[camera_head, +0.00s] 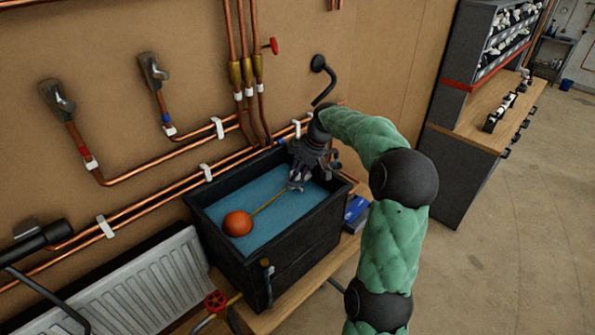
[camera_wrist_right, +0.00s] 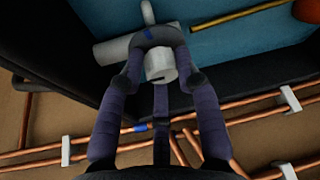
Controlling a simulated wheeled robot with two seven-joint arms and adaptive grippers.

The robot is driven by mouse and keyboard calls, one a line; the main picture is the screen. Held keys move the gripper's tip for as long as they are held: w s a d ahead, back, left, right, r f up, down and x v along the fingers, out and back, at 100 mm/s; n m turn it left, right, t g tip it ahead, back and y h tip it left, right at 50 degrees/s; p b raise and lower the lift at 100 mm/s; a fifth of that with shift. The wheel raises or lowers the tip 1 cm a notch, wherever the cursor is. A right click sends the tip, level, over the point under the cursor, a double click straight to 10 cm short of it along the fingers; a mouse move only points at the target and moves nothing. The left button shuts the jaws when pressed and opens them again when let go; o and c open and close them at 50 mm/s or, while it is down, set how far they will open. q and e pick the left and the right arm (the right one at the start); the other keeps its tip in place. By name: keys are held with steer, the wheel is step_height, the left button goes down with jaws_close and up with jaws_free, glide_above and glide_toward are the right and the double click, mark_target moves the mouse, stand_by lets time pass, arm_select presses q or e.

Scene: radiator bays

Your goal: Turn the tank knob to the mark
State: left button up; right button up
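In the right wrist view a pale grey round tank knob (camera_wrist_right: 160,66) with a dark notch on its face sits between my fingers. Behind it is a pale fitting on the tank wall. A dark arch with a blue band (camera_wrist_right: 151,33) curves over the knob; I cannot tell whether the band is the mark. My right gripper (camera_wrist_right: 161,75) has its fingers around the knob; whether they press on it is unclear. In the head view my right gripper (camera_head: 297,182) reaches into the back right corner of the black tank (camera_head: 297,253) and hides the knob. My left gripper is not in view.
The tank holds blue water (camera_head: 268,193) and an orange float (camera_head: 237,223) on a rod. Copper pipes (camera_head: 150,208) run along the wall behind. A red-wheeled valve (camera_head: 215,301) and a white radiator (camera_head: 150,285) are at front left. Open floor lies right.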

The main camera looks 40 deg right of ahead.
steer(key=shift+a+m, duration=0.1)
steer(key=shift+m, duration=0.2)
steer(key=shift+a+m+h+b, duration=0.1)
steer(key=shift+m+h+b, duration=0.4)
steer(key=shift+m+b, duration=0.6)
steer(key=m, duration=0.2)
steer(key=m+h+b, duration=0.1)
steer(key=shift+w+a+r+m+t+b, duration=0.1)
steer(key=shift+r+m+t+b, duration=0.05)
steer(key=shift+m+t+b, duration=0.2)
steer(key=m+h+b, duration=0.1)
steer(key=m+h, duration=0.1)
steer(key=m, duration=0.2)
steer(key=shift+a+r+m+b, duration=0.1)
steer(key=shift+m+b, duration=0.15)
steer(key=shift+b, duration=0.1)
steer(key=m+g+h+b, duration=0.1)
steer(key=m, duration=0.2)
steer(key=shift+w+r, duration=0.1)
steer(key=shift+m+g, duration=0.25)
steer(key=shift+m, duration=0.25)
steer(key=shift+r+h, duration=0.1)
steer(key=shift+h, duration=0.2)
steer(key=o, duration=1)
steer(key=shift+o, duration=0.4)
steer(key=shift+w+f, duration=0.15)
steer(key=shift+f, duration=0.15)
